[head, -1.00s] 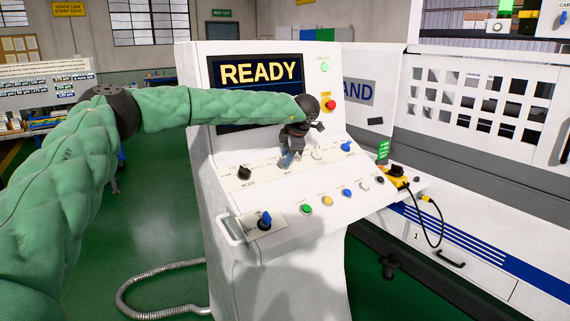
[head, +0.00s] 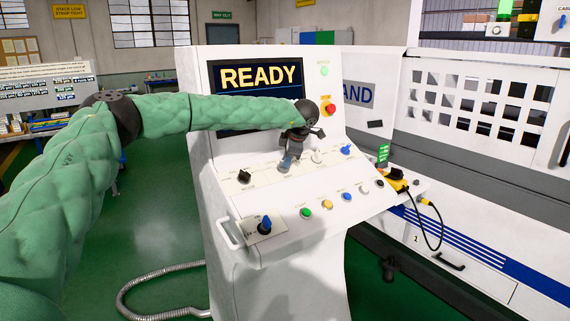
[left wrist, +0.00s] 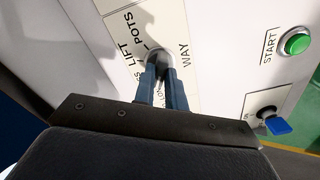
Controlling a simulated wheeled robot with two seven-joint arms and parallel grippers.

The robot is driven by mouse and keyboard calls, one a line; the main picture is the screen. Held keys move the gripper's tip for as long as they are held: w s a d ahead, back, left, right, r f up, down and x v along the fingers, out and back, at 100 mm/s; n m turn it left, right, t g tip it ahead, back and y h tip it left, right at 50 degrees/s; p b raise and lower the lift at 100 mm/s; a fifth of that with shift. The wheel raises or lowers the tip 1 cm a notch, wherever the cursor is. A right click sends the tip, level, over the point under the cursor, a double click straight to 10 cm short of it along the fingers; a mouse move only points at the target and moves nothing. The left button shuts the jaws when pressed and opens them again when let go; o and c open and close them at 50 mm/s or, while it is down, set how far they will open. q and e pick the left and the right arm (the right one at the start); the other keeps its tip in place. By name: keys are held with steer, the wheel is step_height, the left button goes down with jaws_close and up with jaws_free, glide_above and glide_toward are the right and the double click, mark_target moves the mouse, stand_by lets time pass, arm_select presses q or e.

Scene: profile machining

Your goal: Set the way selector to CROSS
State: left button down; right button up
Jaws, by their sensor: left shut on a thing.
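The way selector (left wrist: 158,57) is a round knob on the white sloping console panel, with the word WAY printed beside it in the left wrist view. The labels LIFT and POTS show near it, and other lettering is partly hidden behind my fingers. My left gripper (left wrist: 160,80) is shut on the knob, with its two blue-grey fingers at the knob's sides. In the head view my left gripper (head: 288,163) reaches down to the panel's upper row and hides most of the knob. The knob's pointer direction cannot be told. My right gripper is not in view.
A black mode knob (head: 244,176) is left of my gripper, and a blue-handled knob (head: 346,149) is to its right. Below are a green START button (head: 305,215) and a lower blue switch (head: 265,224). A red button (head: 330,109) sits beside the READY screen (head: 258,77).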

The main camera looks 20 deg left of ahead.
arm_select(q)
steer(key=shift+r+m+p, duration=0.1)
steer(key=shift+m+p, duration=0.5)
steer(key=shift+m, duration=1)
steer(key=shift+m+p, duration=0.5)
steer(key=shift+p, duration=0.05)
steer(key=m+p, duration=0.1)
steer(key=m, duration=0.2)
steer(key=shift+p, duration=0.3)
steer(key=c, duration=1.3)
jaws_free()
